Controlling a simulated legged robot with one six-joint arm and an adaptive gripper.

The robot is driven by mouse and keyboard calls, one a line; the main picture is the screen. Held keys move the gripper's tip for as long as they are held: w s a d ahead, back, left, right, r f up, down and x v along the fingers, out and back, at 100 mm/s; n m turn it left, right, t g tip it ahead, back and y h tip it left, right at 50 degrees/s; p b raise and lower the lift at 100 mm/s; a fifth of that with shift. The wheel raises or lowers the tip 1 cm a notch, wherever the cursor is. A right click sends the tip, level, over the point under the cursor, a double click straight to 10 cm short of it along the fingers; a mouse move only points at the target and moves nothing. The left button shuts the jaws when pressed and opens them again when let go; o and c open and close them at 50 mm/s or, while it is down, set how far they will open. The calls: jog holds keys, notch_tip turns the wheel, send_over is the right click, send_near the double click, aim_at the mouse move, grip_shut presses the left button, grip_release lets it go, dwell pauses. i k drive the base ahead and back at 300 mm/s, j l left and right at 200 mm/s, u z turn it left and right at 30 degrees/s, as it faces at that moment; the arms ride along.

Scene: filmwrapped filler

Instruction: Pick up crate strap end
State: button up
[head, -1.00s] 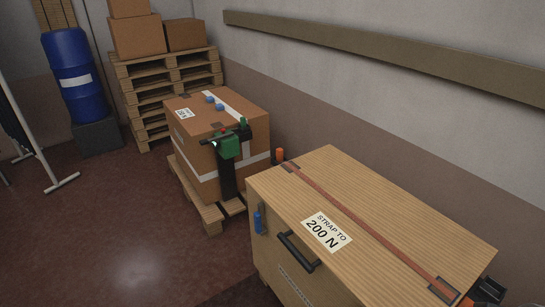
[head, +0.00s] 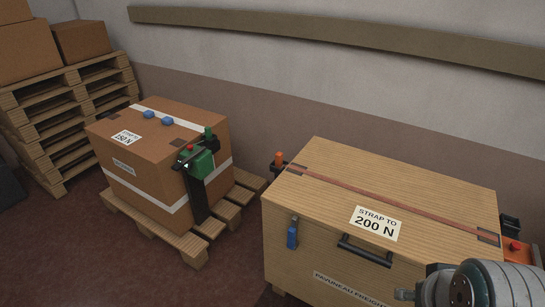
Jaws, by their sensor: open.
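The wooden crate (head: 300,218) stands at the right, with a label reading "STRAP TO 200 N" on its lid. I cannot clearly tell a loose strap end. A blue piece (head: 292,236) hangs on the crate's front at the left, and an orange piece (head: 279,158) stands by its left back corner. A red-orange piece (head: 516,250) is past its right end. A grey link of my arm covers the lower right, over the crate's front right; my gripper's fingers are not visible.
A cardboard box (head: 140,178) with a green strapping tool (head: 198,163) sits on a pallet (head: 185,243) to the left. Stacked pallets (head: 55,120) stand farther left. A wall rail (head: 330,32) runs behind. Floor is clear at the lower left.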

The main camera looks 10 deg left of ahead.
aim_at(278, 156)
jog(key=i+j+z, duration=0.25)
jog(key=j, duration=0.8)
jog(key=j+z, duration=0.25)
jog(key=j, duration=0.8)
jog(key=i+j+z, duration=0.1)
jog(key=j, duration=0.25)
jog(key=i+j+z, duration=0.1)
jog(key=i+j, duration=0.15)
jog(key=i+j+z, duration=0.15)
jog(key=j, duration=0.3)
jog(key=i+j+z, duration=0.1)
jog(key=j, duration=0.3)
jog(key=i+j, duration=0.25)
jog(key=i, duration=0.05)
